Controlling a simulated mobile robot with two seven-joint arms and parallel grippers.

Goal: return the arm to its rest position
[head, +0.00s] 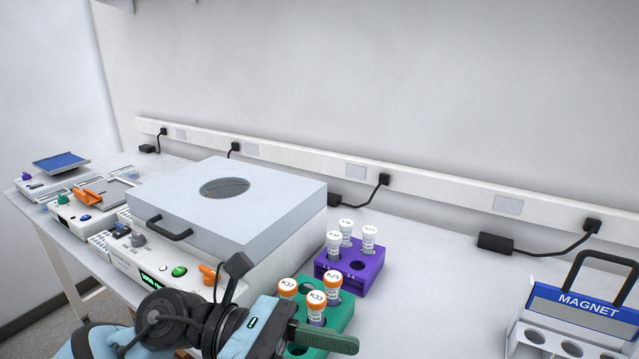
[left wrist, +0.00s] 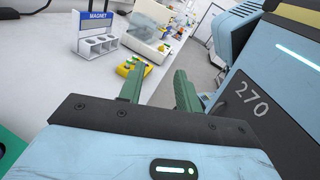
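My left arm comes in from the bottom left of the head view. Its gripper (head: 335,340) is low at the front, in front of the green rack, and partly hides it. In the left wrist view the two green fingers of the left gripper (left wrist: 158,88) stand apart with nothing between them. Whether the gripper touches the green rack cannot be told. My right gripper is in neither view.
The green rack (head: 343,318) holds orange-capped tubes (head: 316,302). Behind it is a purple rack (head: 368,283) with white-capped tubes. A large lidded machine (head: 270,205) stands left. A magnet rack (head: 575,318) stands right, also in the left wrist view (left wrist: 97,43). The bench between is clear.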

